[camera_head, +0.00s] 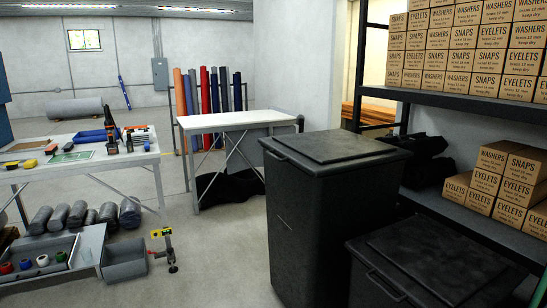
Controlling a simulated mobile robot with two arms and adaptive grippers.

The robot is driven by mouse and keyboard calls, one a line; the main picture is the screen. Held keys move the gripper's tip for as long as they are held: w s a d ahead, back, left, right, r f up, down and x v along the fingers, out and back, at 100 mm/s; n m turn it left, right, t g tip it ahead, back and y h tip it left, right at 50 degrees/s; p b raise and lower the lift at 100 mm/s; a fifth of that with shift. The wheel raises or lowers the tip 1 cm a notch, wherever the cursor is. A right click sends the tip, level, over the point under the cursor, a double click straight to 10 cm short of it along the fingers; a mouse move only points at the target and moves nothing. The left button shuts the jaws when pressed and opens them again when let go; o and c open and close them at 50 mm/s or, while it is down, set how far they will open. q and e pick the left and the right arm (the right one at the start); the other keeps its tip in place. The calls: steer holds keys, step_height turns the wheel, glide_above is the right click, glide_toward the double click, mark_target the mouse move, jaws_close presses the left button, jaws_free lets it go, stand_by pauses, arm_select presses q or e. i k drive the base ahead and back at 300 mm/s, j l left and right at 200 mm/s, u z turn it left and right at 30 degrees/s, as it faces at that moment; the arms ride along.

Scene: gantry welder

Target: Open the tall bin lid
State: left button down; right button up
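The tall black bin (312,220) stands upright on the floor, right of the middle of the head view. Its flat dark lid (335,147) lies shut on top, with a raised centre panel and a rim edge facing left and front. A shorter black bin (425,265) stands in front and to the right of it, with its lid shut and a handle on its near left side. Neither of my grippers shows in the head view.
A black shelf rack (455,102) with stacked cardboard boxes (480,45) rises close on the right. A white table (235,120) stands behind the bin. A workbench (80,160) with tools is at left. The grey floor (215,260) left of the bin is clear.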

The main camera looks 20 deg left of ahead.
mark_target(325, 153)
steer(key=u, duration=0.4)
steer(key=i+z, duration=0.15)
steer(key=z, duration=0.2)
steer(key=i+j+z, duration=0.1)
steer(key=z, duration=0.25)
steer(key=i+j+z, duration=0.3)
steer(key=i+j, duration=0.15)
steer(key=j, duration=0.2)
steer(key=i+j+z, duration=0.1)
steer(key=j, duration=0.25)
steer(key=i+j+z, duration=0.15)
steer(key=i+j, duration=0.15)
steer(key=i+j+z, duration=0.15)
steer(key=j, duration=0.35)
